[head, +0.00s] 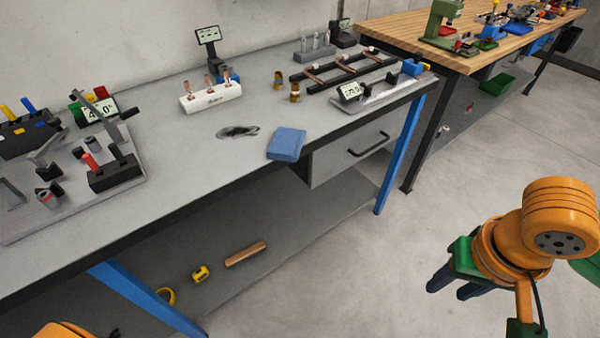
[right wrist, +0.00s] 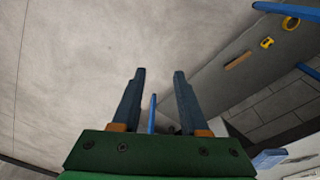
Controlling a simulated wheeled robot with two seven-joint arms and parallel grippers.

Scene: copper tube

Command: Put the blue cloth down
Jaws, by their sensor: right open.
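The blue cloth (head: 286,144) lies folded on the grey workbench (head: 180,150), at its front edge above the drawer. No gripper touches it. A blue piece at the lower right of the right wrist view (right wrist: 268,158) looks like the same cloth. My right gripper (head: 452,287) is open and empty, out over the floor to the right of the bench and well apart from the cloth. Its two dark fingers stand apart in the right wrist view (right wrist: 158,75). My left gripper is not in view; only a bit of orange arm shows at the bottom left.
A dark stain (head: 238,131) lies left of the cloth. Behind are a white block with copper pieces (head: 212,97), brass fittings (head: 295,92) and a copper tube rack (head: 345,68). A tape measure (head: 200,273) sits on the lower shelf. The floor (head: 380,270) at right is clear.

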